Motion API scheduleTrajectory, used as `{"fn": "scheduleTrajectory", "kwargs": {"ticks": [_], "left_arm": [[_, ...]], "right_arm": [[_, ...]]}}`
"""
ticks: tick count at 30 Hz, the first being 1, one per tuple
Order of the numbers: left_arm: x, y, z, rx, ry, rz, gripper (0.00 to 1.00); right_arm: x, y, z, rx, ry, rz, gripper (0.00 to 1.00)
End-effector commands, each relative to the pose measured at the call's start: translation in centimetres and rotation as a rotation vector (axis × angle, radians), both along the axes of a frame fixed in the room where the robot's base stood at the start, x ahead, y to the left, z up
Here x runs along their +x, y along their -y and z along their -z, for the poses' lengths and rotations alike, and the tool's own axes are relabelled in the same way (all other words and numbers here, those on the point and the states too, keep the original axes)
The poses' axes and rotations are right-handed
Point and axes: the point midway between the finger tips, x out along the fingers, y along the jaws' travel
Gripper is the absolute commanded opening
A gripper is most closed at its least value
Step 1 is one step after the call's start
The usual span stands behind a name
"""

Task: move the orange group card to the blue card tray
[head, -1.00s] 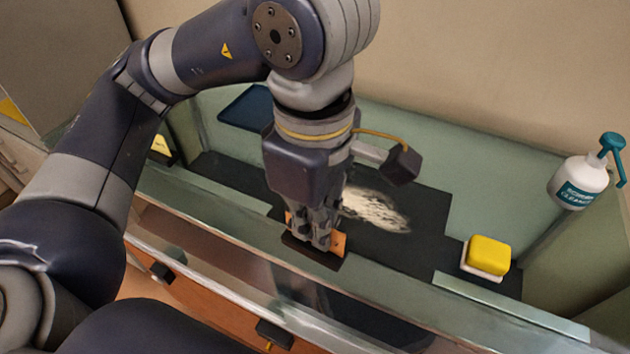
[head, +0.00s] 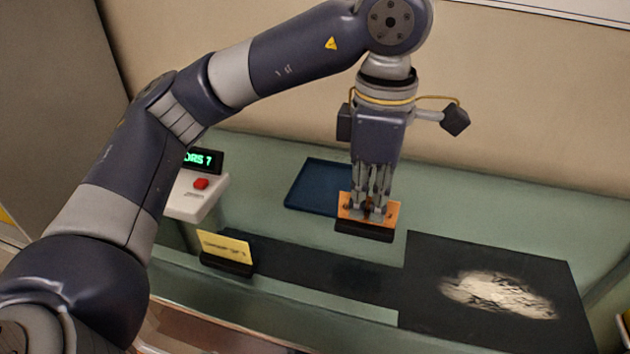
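The orange group card (head: 391,212) stands upright in a black base (head: 364,231). My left gripper (head: 368,209) points down and is shut on the card; its fingers hide the card's middle. The card and base seem to be held above the green counter, but the exact height is hard to tell. The blue card tray (head: 313,187) lies flat behind and to the left of the card and looks empty. The card overlaps the tray's right front part in the picture. My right gripper is not in view.
A yellow card (head: 224,247) in a black base stands at the front left. A white box with a red button (head: 201,184) and a green-lit display (head: 204,160) are behind it. A black mat (head: 420,290) with a pale patch (head: 498,295) lies at right.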

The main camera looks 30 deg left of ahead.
Motion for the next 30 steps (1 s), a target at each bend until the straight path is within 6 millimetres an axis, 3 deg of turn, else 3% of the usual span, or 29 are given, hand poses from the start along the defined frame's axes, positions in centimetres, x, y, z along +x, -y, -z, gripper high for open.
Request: {"fn": "scheduleTrajectory", "kwargs": {"ticks": [5, 19, 29, 30], "left_arm": [[1.2, -1.1, -0.1, 0.0, -0.001, -0.017, 0.0], [8.7, -9.8, 0.8, 0.001, -0.002, -0.018, 0.0], [11.0, -12.4, 1.3, 0.0, -0.001, -0.016, 0.0], [10.9, -12.3, 2.1, 0.003, -0.005, -0.011, 0.0]], "right_arm": [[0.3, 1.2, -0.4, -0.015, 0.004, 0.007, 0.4], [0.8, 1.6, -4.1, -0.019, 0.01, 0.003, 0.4], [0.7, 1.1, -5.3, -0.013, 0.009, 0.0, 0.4], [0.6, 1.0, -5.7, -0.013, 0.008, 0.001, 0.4]]}}
